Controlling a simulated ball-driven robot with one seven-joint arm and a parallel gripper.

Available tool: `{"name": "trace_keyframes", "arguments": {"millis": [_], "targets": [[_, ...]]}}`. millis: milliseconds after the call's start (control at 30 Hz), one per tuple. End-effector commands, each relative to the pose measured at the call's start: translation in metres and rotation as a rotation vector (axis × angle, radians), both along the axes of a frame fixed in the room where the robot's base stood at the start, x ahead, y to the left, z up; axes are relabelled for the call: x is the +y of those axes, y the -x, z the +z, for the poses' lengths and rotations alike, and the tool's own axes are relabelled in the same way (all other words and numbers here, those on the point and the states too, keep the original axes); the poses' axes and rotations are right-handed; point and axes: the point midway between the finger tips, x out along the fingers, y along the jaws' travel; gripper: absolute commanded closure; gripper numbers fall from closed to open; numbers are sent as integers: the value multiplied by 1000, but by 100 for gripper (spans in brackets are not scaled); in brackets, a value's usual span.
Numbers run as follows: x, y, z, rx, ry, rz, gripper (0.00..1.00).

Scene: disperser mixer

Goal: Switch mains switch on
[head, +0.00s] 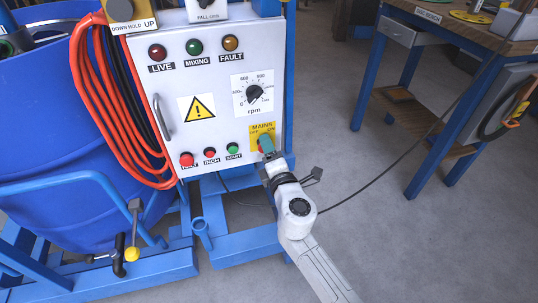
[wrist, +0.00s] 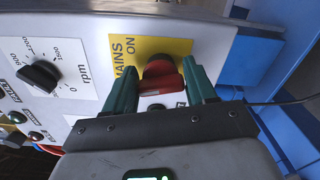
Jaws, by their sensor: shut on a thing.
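The mains switch is a red rotary knob (wrist: 166,86) on a yellow plate (wrist: 122,47) lettered MAINS and ON. In the head view the yellow plate (head: 262,129) sits at the lower right of the white control panel (head: 204,62), and my gripper hides most of the knob. My gripper (wrist: 163,76) has its two green fingers on either side of the red knob, shut on its grip bar. In the head view my gripper (head: 267,146) reaches up to the plate from below right. The exact angle of the knob is hard to read.
Left of the switch are several buttons, a black rpm dial (head: 255,93), and LIVE, MIXING and FAULT lamps. A grey handle (head: 162,117) and orange cable coil (head: 101,105) lie further left, by a blue drum (head: 50,130). A workbench (head: 462,37) stands right; floor between is mostly clear.

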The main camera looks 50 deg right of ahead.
Motion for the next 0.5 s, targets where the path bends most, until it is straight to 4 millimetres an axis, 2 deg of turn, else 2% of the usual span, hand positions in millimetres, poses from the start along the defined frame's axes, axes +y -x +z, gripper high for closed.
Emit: {"name": "trace_keyframes", "arguments": {"millis": [33,500], "targets": [[1,0,-5,-26,-38,1,75],[0,0,-8,-276,-408,-1,75]]}}
